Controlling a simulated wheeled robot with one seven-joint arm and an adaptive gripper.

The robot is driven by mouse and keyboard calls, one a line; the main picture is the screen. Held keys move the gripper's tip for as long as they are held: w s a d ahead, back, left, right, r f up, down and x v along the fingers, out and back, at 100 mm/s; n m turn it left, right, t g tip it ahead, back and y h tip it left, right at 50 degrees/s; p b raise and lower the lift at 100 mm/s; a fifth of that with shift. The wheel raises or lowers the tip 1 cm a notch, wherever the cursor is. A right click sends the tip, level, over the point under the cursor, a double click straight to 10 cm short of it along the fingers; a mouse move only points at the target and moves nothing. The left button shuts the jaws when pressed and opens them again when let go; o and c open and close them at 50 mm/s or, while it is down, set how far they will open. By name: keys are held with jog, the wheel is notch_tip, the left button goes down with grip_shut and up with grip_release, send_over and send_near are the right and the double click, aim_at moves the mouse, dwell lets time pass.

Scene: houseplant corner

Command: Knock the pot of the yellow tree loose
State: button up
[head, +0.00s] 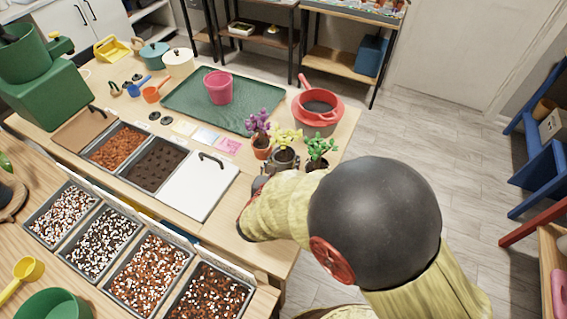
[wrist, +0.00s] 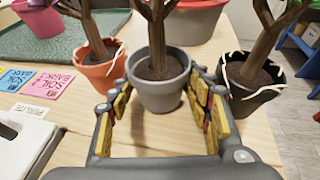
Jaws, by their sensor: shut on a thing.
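The yellow tree (head: 285,137) stands upright in a grey pot (wrist: 160,96) on the wooden table, in the middle of a row of three small trees. In the wrist view its brown trunk and soil show, and its crown is out of frame. My gripper (wrist: 158,86) is shut on the grey pot, with a yellow-padded finger against each side. In the head view my arm hides most of the gripper. The pot's underside is hidden, so I cannot tell whether it is lifted.
A purple tree in an orange pot (wrist: 102,68) stands close on the left, and a green tree in a black pot (wrist: 250,85) close on the right. Behind are a red pot (head: 318,118), a pink pot (head: 218,88) and a green tray (head: 180,100). A white lid (head: 196,184) lies at left.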

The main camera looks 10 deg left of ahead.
jog(key=shift+f, duration=0.35)
jog(key=o, duration=1.2)
jog(key=shift+o, duration=0.2)
jog(key=shift+s, duration=0.1)
